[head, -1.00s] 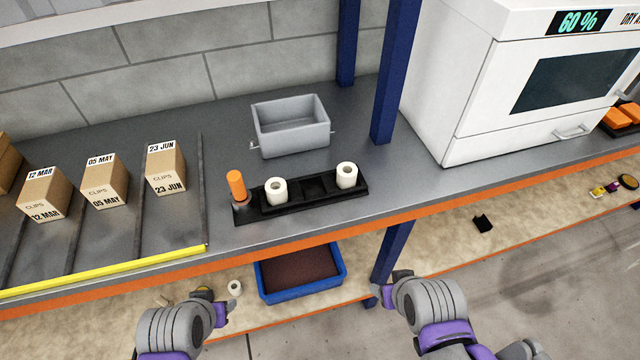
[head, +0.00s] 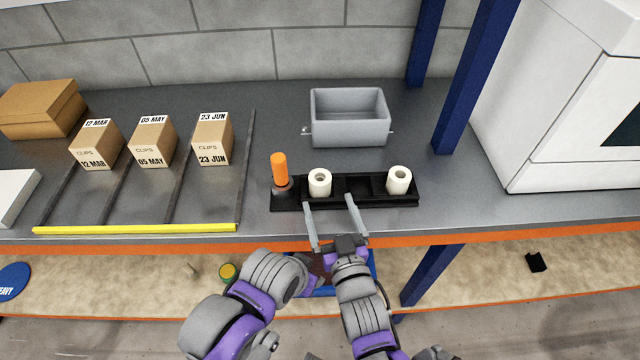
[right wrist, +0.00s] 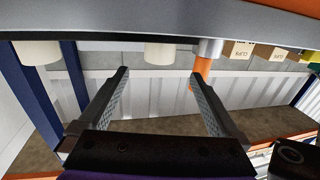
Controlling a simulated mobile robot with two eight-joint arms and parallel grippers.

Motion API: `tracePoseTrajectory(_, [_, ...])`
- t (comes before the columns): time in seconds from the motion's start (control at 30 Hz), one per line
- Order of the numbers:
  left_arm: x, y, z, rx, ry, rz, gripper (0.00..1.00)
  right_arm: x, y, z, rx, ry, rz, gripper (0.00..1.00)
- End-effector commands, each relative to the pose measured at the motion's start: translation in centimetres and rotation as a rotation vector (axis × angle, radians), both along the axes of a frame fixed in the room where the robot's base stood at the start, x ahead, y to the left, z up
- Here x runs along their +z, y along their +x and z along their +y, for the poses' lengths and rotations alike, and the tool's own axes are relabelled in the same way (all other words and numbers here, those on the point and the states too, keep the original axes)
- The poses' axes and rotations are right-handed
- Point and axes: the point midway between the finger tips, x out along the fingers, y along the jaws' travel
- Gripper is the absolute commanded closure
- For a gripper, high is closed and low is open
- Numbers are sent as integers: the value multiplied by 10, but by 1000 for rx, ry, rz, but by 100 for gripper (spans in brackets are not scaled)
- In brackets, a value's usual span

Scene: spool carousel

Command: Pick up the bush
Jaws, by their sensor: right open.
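Two white hollow bushes stand upright in a black rack (head: 350,203). The left bush (head: 319,184) is beside an orange-topped peg (head: 279,170); the right bush (head: 398,181) stands towards the rack's right end, with an empty dark slot between the bushes. My right gripper (head: 328,203) is open and empty, its two fingers pointing at the rack's front, around the left bush and the empty slot. Whether it touches the rack I cannot tell. In the right wrist view its fingers (right wrist: 160,88) are spread with nothing between them.
A grey bin (head: 349,135) stands behind the rack. Boxes of clips (head: 212,140) stand in lanes at left behind a yellow strip (head: 135,228). A blue post (head: 475,75) and a white machine (head: 560,110) are at right. A blue tray (head: 372,268) on the lower shelf is mostly hidden.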

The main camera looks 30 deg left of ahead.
Motion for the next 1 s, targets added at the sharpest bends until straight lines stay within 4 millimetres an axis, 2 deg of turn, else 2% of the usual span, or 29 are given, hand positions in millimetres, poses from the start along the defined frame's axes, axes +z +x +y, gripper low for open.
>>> tracePoseTrajectory(0.1, [2, 0, 0, 0, 0, -1, 50, 1, 15, 13, -1, -1, 1, 1])
tracePoseTrajectory(0.37, [4, 1, 0, 0, 0, -1, 50, 0, 31, 28, -2, -2, 2, 1])
tracePoseTrajectory(0.6, [9, 1, 0, 0, 0, -3, 50, -2, 56, 52, -2, -2, 2, 1])
tracePoseTrajectory(0.93, [9, 1, 0, 0, 0, -3, 50, -2, 62, 57, -3, -3, 3, 1])
tracePoseTrajectory(1.0, [9, 1, 0, 0, 0, -3, 50, -2, 62, 57, -3, -3, 3, 14])
